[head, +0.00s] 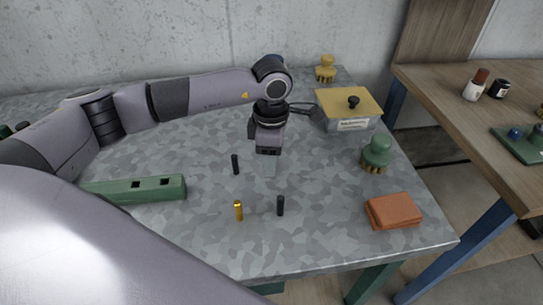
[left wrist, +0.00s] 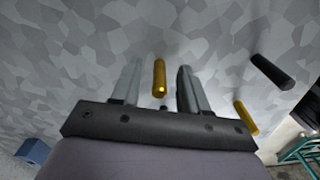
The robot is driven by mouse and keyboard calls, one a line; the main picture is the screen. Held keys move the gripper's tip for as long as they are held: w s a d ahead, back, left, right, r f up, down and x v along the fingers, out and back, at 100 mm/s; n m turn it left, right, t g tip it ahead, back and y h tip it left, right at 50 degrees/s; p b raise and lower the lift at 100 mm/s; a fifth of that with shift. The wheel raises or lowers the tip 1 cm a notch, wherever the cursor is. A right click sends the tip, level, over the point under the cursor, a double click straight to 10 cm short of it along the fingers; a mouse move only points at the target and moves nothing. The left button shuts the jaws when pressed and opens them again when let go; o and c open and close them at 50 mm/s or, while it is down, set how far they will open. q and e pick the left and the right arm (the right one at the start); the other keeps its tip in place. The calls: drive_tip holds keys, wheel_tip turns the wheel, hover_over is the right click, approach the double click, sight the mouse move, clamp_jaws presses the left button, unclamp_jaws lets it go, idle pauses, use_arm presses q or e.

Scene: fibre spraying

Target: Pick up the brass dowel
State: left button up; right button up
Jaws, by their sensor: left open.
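A brass dowel (head: 238,211) stands on the grey mottled table near its front. In the left wrist view one brass dowel (left wrist: 159,78) shows between the fingers, apart from both, and a second brass piece (left wrist: 246,118) lies to the right. I cannot tell which of them is the one in the head view. My left gripper (head: 268,166) points down above the table, behind and right of the brass dowel. It is open and empty; its fingers (left wrist: 158,85) also show in the left wrist view. My right gripper is not in view.
Black dowels stand near the brass one, one behind (head: 235,164) and one to the right (head: 280,206). A green holed block (head: 140,189) lies left. A yellow-lidded box (head: 348,108), green brush (head: 376,153) and orange cloth (head: 394,211) lie right. The front table is mostly clear.

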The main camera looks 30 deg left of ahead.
use_arm(q)
drive_tip(key=shift+f, duration=0.4)
clamp_jaws()
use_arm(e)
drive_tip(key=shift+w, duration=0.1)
use_arm(q)
drive_tip(key=shift+r, duration=0.15)
